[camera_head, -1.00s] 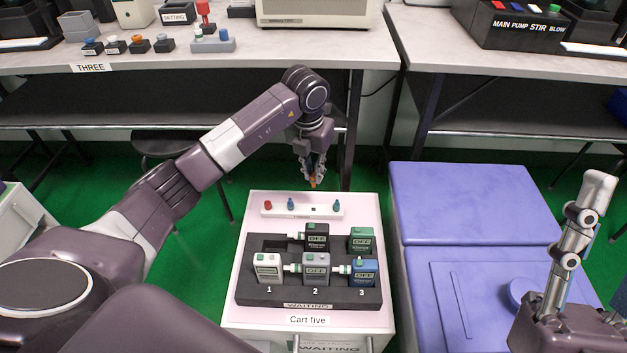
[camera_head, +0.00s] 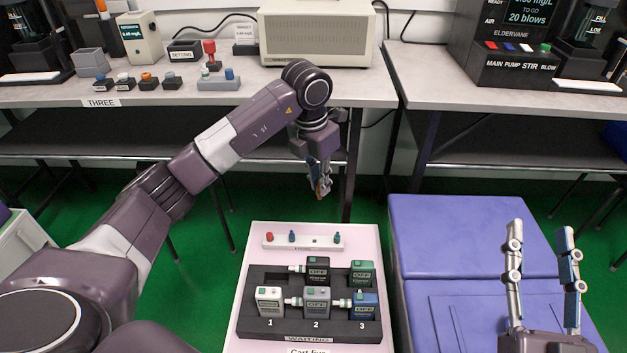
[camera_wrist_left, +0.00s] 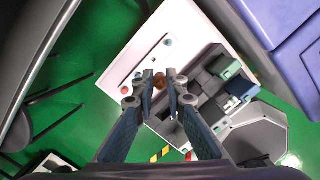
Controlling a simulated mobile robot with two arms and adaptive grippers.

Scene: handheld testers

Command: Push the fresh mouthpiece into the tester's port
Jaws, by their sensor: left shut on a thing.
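My left gripper (camera_head: 319,188) is above and behind the cart's back edge. It is shut on a small orange-brown piece, seen between the fingertips in the left wrist view (camera_wrist_left: 160,82); I take it for the mouthpiece. Testers stand in a dark tray (camera_head: 252,330): white (camera_head: 269,301), grey (camera_head: 317,303) and blue (camera_head: 364,305) in front, black (camera_head: 318,270) and green (camera_head: 361,274) behind. Pale tubes stick out from the sides of several; none shows on the green one. Its port is not discernible. My right gripper (camera_head: 541,232) is open and empty at right.
A white strip (camera_head: 327,247) at the cart's back holds a red, a blue and a teal piece and one dark spot. Blue-violet boxes (camera_head: 455,225) stand right of the cart. Benches (camera_head: 340,88) with instruments run along the back.

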